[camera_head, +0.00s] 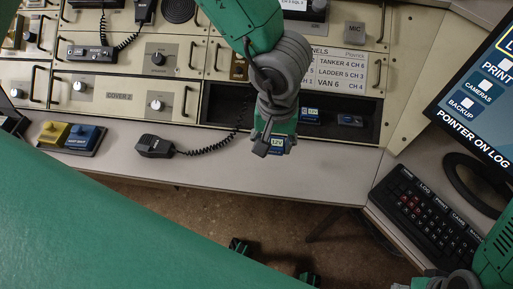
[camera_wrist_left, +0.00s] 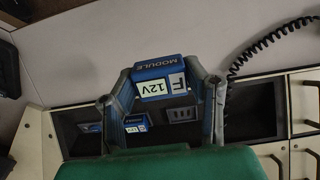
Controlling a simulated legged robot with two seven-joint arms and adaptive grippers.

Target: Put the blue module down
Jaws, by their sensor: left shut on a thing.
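My left gripper (camera_head: 272,146) is shut on the blue module (camera_head: 277,141), which has a white 12V label. In the left wrist view the blue module (camera_wrist_left: 160,70) sits between the two fingertips (camera_wrist_left: 160,82), with its MODULE and 12V lettering showing. In the head view it is over the front edge of the dark open bay (camera_head: 345,133) in the console; I cannot tell its height. Other blue-topped units sit in the bay, one behind my gripper (camera_head: 310,116) and one to its right (camera_head: 350,120). My right gripper is out of frame; only part of its arm shows at lower right.
A holder with a yellow block (camera_head: 53,133) and a blue block (camera_head: 85,137) is at the left of the desk. A black hand microphone (camera_head: 154,146) with a coiled cord lies left of my gripper. A keyboard (camera_head: 425,214) and a monitor (camera_head: 485,85) are at right.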

